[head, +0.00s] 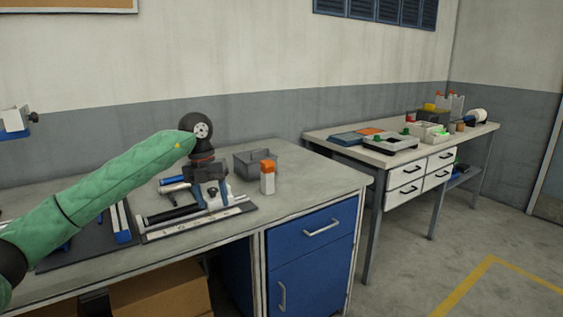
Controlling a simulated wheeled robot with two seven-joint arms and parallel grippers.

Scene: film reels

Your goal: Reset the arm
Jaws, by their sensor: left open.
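My left arm, in a green sleeve, reaches in from the left in the head view. Its gripper (212,198) hangs down over the workbench (315,180), just above a flat tray (165,232) with rod-like parts on it. The jaws are open. I cannot tell whether the fingers touch anything on the tray. My right gripper is not in the view.
A white bottle with an orange cap (267,178) and a grey open bin (252,163) stand close right of the gripper. A dark mat (85,250) lies left. A second table (335,137) with several items stands behind right. The bench's right end is clear.

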